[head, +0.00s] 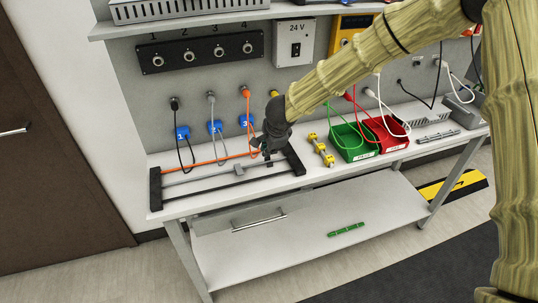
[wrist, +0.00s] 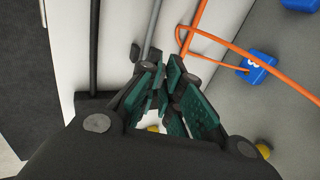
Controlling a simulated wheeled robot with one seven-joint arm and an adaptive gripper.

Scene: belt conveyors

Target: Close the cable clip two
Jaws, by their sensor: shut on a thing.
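A cable rack with black end bars (head: 155,189) lies on the white bench. An orange cable (head: 205,162), a grey cable and a black rod run across it. My gripper (head: 268,152) points down at the rack's right part, close to the orange cable. In the wrist view its green-padded fingers (wrist: 165,98) are close together, shut on a small part that they mostly hide. It looks like a cable clip, but I cannot read which. The grey cable (wrist: 153,28) and the orange cable (wrist: 197,28) run up to the fingers. A dark clip-like piece (wrist: 135,51) sits beside the grey cable.
Blue numbered tags (head: 182,132) hang on the cables at the back panel. Yellow connectors (head: 320,148), a green bin (head: 352,143) and a red bin (head: 388,133) stand right of the rack. A green strip (head: 346,229) lies on the lower shelf.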

